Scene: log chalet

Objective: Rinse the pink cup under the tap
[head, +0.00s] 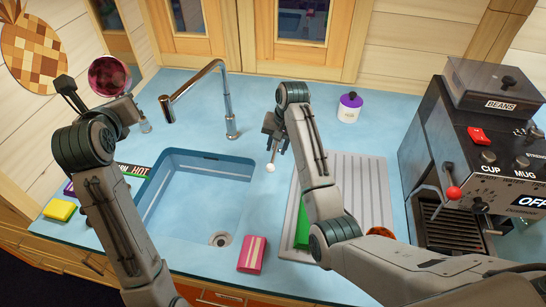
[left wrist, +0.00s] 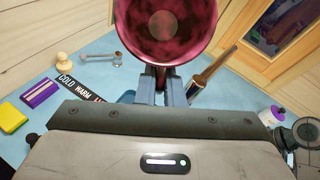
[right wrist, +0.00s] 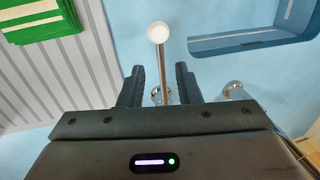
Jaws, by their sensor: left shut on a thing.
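The pink cup (head: 108,76) is held in my left gripper (head: 122,104), behind the sink's left rear corner and left of the tap spout. Its open mouth faces the head camera, so it is tilted; the left wrist view shows the cup (left wrist: 166,28) close above the fingers. The tap (head: 228,105) arches over the sink (head: 185,200); no water shows from it. My right gripper (head: 270,134) is at a thin metal lever with a white ball (head: 270,167), right of the tap. In the right wrist view its fingers are apart with the lever (right wrist: 158,33) between them; contact is unclear.
A pink sponge (head: 252,254) lies at the sink's front edge and a yellow one (head: 60,209) at the left. A ribbed drainboard (head: 358,190) with a green item (head: 302,228) is right of the sink. A coffee machine (head: 455,150) stands far right, a white jar (head: 349,108) behind.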

